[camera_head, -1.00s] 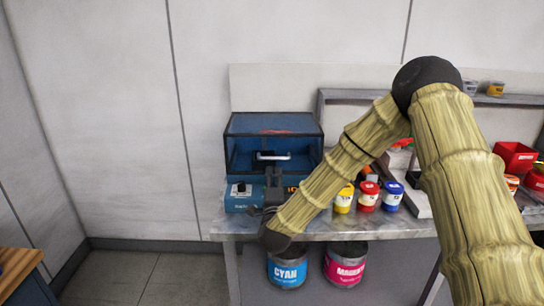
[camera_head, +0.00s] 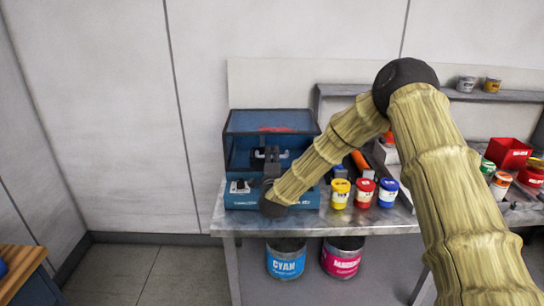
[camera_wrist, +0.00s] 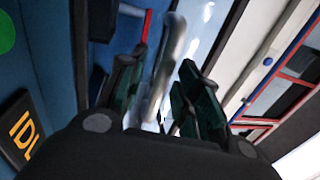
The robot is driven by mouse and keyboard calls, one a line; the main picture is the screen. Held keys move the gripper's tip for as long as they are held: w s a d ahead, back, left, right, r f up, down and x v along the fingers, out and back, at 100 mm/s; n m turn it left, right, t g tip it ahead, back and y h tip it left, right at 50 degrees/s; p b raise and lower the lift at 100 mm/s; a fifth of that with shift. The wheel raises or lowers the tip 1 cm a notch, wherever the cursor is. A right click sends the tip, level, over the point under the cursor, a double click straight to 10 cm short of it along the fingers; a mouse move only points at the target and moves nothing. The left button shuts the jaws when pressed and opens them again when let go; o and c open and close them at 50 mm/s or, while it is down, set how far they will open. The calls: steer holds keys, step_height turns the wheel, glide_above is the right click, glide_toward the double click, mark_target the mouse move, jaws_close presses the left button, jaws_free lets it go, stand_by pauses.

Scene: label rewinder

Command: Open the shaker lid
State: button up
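The shaker is a blue box (camera_head: 236,199) at the left end of the bench. Its tinted, see-through lid (camera_head: 271,122) is shut. My gripper (camera_head: 272,156) is in front of the lid at the handle and covers part of it. In the wrist view, the silver handle bar (camera_wrist: 168,65) runs between the two dark fingers of my gripper (camera_wrist: 156,72). The fingers are open, with a visible gap around the bar. Whether either finger touches the bar is unclear.
Yellow (camera_head: 340,194), red (camera_head: 364,193) and blue (camera_head: 388,193) paint jars stand right of the shaker. A red bin (camera_head: 509,153) is further right. Cyan (camera_head: 286,262) and magenta (camera_head: 341,259) cans are beneath the bench. The floor at the left is clear.

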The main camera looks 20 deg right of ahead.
jaws_close()
